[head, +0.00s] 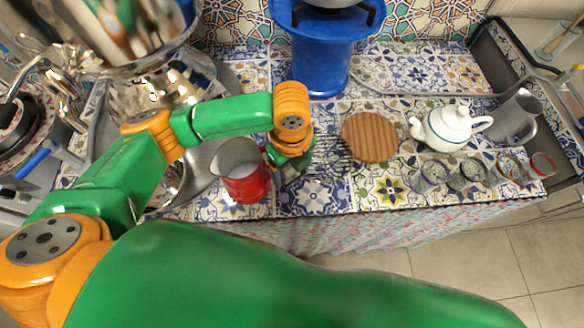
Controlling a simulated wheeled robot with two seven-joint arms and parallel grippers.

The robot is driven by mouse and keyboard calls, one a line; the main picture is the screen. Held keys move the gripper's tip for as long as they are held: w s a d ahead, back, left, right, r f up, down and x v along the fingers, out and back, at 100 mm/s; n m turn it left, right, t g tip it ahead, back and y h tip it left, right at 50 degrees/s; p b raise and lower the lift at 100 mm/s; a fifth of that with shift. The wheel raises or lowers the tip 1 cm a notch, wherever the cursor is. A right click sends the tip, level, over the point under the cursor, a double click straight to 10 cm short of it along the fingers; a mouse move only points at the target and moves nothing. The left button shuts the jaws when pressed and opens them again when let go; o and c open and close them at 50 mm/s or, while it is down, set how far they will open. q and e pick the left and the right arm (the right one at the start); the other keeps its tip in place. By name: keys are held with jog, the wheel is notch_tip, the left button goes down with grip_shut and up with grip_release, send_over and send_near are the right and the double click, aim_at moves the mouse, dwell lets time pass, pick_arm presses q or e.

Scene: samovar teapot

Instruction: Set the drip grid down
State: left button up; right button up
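The drip grid (332,158) is a thin dark wire rack with parallel bars. It shows over the tiled counter, between my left gripper and the round wooden board (370,137). My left gripper (290,172) points down at the grid's left end, close to the red jug. The wrist hides its fingertips, so I cannot tell whether they are shut on the grid. I also cannot tell whether the grid lies on the tiles or is just above them. My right gripper is not in view.
A red jug (245,184) stands just left of my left gripper. A blue stand (322,62) is behind. A white teapot (449,128), a grey pitcher (516,117) and several small glasses (470,172) are on the right. A shiny samovar (150,95) is at left. Bare tiles (305,198) show in front.

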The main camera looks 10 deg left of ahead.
pick_arm(q)
jog(key=o, duration=0.3)
jog(key=shift+r, duration=0.1)
notch_tip(320, 180, up, 12)
jog(key=shift+r+p, duration=0.1)
jog(key=shift+p, duration=0.5)
